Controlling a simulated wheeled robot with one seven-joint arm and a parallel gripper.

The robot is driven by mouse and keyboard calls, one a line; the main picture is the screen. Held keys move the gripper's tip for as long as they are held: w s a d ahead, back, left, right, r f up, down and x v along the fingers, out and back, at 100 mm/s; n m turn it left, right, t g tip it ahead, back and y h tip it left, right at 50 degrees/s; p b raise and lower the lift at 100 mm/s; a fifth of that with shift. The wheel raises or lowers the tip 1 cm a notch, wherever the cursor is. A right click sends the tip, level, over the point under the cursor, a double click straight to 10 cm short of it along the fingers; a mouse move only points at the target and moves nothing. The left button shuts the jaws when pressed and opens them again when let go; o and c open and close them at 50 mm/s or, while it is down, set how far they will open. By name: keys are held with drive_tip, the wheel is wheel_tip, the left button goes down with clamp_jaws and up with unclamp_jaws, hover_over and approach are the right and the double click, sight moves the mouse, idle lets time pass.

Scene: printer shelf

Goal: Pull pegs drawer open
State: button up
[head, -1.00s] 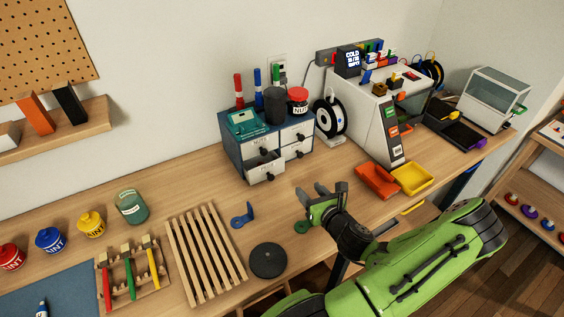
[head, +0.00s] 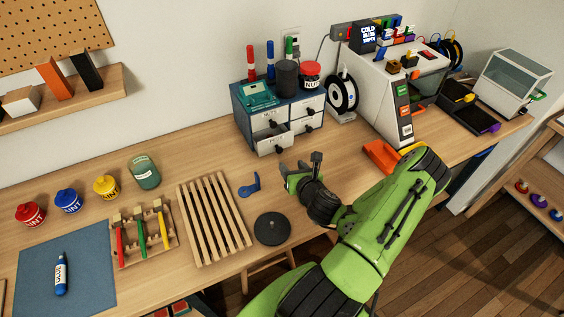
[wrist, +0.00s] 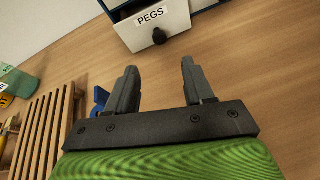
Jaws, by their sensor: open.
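The pegs drawer (wrist: 150,22) has a white front marked PEGS and a round black knob (wrist: 159,36) in the wrist view. In the head view the pegs drawer (head: 273,142) is the lower left one of a small blue cabinet (head: 243,123), and it stands out a little from the drawer above. My gripper (wrist: 157,77) is open and empty, with its two grey fingers apart and pointing toward the drawer. In the head view my gripper (head: 294,172) is in front of the cabinet over the wooden bench, short of the knob and not touching it.
A blue hook-shaped piece (head: 250,187) and a black disc (head: 272,229) lie near my gripper. A slatted wooden rack (head: 213,218) is to the left. An orange tray (head: 380,156) and a white printer (head: 388,95) are to the right. Bench between gripper and drawer is clear.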

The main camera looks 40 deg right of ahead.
sight(280, 152)
drive_tip(key=shift+w+f+b, duration=0.4)
drive_tip(key=shift+w+f, duration=0.05)
drive_tip(key=shift+f, duration=0.2)
drive_tip(key=shift+w+d+f+b, duration=0.2)
drive_tip(key=shift+w+b, duration=0.1)
drive_tip(key=shift+b, duration=0.15)
drive_tip(key=w, duration=0.1)
drive_tip(key=w+d+p, duration=0.1)
drive_tip(key=w, duration=0.1)
drive_tip(key=shift+w+d+r, duration=0.15)
drive_tip(key=shift+w+d, duration=0.05)
drive_tip(key=shift+w, duration=0.1)
drive_tip(key=x, duration=0.2)
drive_tip(key=p+x, duration=0.1)
drive_tip(key=x, duration=0.1)
drive_tip(key=shift+f+p, duration=0.3)
drive_tip(key=shift+w+d+f, duration=0.2)
drive_tip(key=shift+w+d, duration=0.05)
drive_tip(key=shift+w, duration=0.05)
clamp_jaws()
